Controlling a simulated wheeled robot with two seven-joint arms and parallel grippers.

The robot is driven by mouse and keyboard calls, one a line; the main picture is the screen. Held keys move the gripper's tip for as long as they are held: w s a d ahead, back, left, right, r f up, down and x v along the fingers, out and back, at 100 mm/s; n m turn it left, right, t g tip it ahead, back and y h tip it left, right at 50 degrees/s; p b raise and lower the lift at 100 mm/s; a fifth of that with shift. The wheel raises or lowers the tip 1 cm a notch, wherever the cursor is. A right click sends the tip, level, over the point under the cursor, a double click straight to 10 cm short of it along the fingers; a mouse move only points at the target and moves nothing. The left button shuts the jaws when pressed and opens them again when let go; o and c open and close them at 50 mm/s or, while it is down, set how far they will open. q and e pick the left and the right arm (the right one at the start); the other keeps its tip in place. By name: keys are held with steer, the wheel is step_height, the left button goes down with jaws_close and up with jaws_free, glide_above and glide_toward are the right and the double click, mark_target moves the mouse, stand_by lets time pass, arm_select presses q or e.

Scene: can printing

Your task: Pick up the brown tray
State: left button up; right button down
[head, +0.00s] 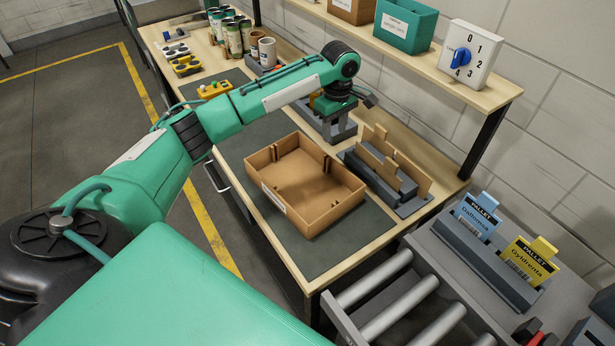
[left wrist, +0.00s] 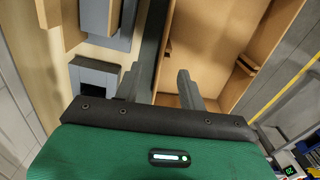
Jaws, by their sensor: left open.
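The brown tray (head: 305,182) is an empty open box with a white label on its front wall. It sits on the dark mat in the middle of the workbench. My left gripper (head: 336,108) is behind the tray's far corner in the head view, with its fingertips hard to make out there. In the left wrist view, its two grey fingers (left wrist: 165,88) are apart with nothing held between them. The tray (left wrist: 214,42) lies beyond them, one wall lined up near the gap; I cannot tell how far off it is. My right gripper is not in view.
A grey holder (head: 385,178) with upright brown cardboard pieces stands right of the tray. A grey fixture (head: 330,128) is behind it. Cans (head: 235,38) stand at the bench's far end. A roller conveyor (head: 395,300) is at front right. A shelf (head: 440,70) overhangs the right side.

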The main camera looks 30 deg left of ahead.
mark_target(327, 158)
arm_select(q)
steer(key=f, duration=0.1)
steer(key=s+f, duration=0.1)
steer(key=f, duration=0.1)
steer(key=shift+a+p, duration=0.15)
steer(key=shift+p, duration=0.2)
steer(key=shift+w+f, duration=0.25)
steer(key=shift+f, duration=0.9)
steer(key=shift+s+a+f+p, duration=0.1)
steer(key=shift+a+f+p, duration=0.05)
steer(key=shift+f+p, duration=0.3)
steer(key=shift+s+a+f+p, duration=0.1)
steer(key=shift+f+p, duration=0.25)
steer(key=shift+f, duration=0.2)
step_height(327, 158, down, 3)
steer(key=shift+s+a+f+p, duration=0.1)
steer(key=shift+a+f+p, duration=0.1)
steer(key=shift+p, duration=0.25)
steer(key=shift+f, duration=0.15)
steer(key=shift+d, duration=0.1)
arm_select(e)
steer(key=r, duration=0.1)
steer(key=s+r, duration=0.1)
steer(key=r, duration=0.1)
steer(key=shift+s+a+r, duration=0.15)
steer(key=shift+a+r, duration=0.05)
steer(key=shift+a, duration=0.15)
